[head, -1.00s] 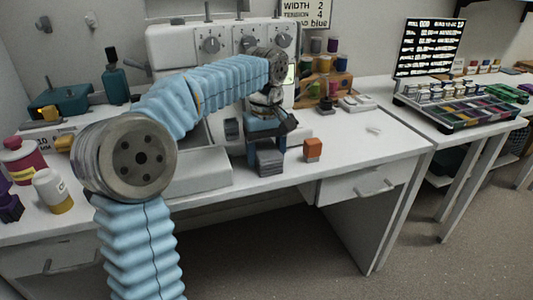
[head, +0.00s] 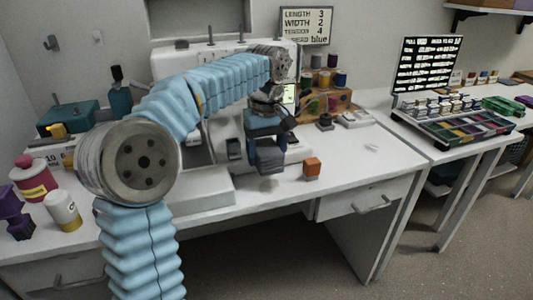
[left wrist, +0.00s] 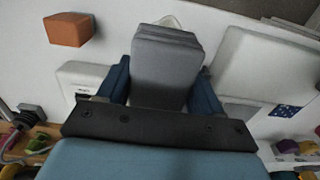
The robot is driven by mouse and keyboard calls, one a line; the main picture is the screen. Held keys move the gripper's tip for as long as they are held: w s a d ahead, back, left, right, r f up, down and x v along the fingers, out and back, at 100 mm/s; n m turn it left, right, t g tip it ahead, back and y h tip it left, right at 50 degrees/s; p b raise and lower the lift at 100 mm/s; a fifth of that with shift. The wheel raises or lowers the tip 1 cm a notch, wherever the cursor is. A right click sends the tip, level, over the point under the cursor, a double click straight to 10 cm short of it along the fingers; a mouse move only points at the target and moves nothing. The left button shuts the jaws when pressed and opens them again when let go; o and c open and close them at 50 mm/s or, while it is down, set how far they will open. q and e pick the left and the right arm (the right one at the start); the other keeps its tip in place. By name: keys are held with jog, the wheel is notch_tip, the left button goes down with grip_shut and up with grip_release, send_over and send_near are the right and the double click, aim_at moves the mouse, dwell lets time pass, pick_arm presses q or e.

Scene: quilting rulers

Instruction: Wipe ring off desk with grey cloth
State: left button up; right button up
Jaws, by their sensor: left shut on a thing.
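The grey cloth (left wrist: 167,65) is a thick folded pad between the blue fingers of my left gripper in the left wrist view. My left gripper (head: 267,160) is shut on it, low over the white desk (head: 350,155) in front of the sewing machine. In the head view the fingers largely hide the cloth. A faint pale brown mark, seemingly the ring (head: 268,184), shows on the desk just in front of the gripper. A pale curved edge of it also shows past the cloth in the left wrist view (left wrist: 169,20). My right gripper is not in view.
An orange block (head: 312,168) stands close to the right of the gripper. The white sewing machine (head: 200,185) is behind and to the left. Thread spools (head: 333,80) stand at the back. The desk's front edge is near; bare desk lies to the right.

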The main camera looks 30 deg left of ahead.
pick_arm(q)
jog(key=shift+f, duration=0.2)
dwell(0.4)
jog(key=shift+f+b, duration=0.35)
jog(key=o, duration=1.1)
jog(key=shift+r, duration=0.1)
jog(key=shift+c, duration=0.9)
jog(key=shift+r, duration=0.1)
jog(key=shift+r+p, duration=0.35)
jog(key=shift+r, duration=0.35)
jog(key=c, duration=0.9)
